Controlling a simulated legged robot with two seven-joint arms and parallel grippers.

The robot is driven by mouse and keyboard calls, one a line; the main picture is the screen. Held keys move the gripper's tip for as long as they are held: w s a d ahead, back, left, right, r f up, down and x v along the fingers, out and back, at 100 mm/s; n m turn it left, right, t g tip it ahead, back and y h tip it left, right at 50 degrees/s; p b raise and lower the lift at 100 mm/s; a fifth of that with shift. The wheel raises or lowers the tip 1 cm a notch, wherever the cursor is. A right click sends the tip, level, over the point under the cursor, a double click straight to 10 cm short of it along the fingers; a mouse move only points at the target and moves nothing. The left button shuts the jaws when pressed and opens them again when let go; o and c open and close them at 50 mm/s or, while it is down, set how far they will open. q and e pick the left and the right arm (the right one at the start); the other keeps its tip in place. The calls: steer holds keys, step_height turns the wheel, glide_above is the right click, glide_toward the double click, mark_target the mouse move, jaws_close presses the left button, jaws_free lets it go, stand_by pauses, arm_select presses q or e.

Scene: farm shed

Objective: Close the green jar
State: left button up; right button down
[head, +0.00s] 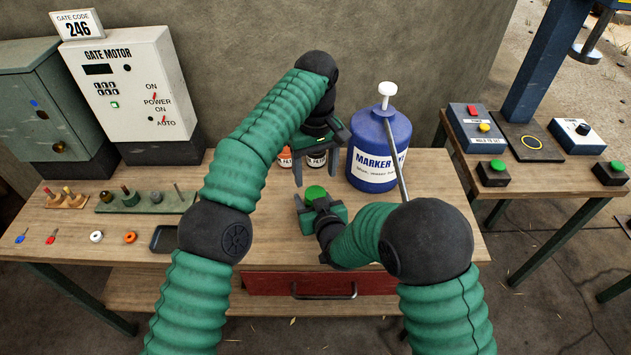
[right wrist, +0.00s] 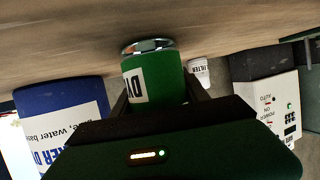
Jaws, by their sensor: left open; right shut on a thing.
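The green jar (head: 315,193) stands near the middle of the bench; its bright green round top faces up, and I cannot tell whether that is a lid or the contents. The right wrist view shows its green side with a white label (right wrist: 168,75) and a shiny metal rim at the bench end. My right gripper (head: 318,208) is shut on the jar's sides, also in the right wrist view (right wrist: 158,95). My left gripper (head: 316,170) is open, fingers down, just above and behind the jar. No separate lid can be made out.
A blue marker jug (head: 372,170) with a white pump stands right behind the jar. Small filter pots (head: 285,158) stand behind the left gripper. Pegs, small coloured parts and a black tray (head: 166,239) lie at left. A gate motor box (head: 135,90) stands at back left.

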mark_target(316, 193)
arm_select(q)
step_height(316, 193, down, 6)
steer(key=shift+f, duration=0.1)
steer(key=shift+c, duration=0.4)
jaws_close()
steer(key=m, duration=0.6)
steer(key=shift+m, duration=0.3)
arm_select(e)
steer(key=shift+a, duration=0.1)
arm_select(q)
steer(key=shift+o, duration=0.9)
jaws_free()
steer(key=shift+s, duration=0.1)
steer(key=shift+r, duration=2.3)
steer(key=shift+o, duration=0.3)
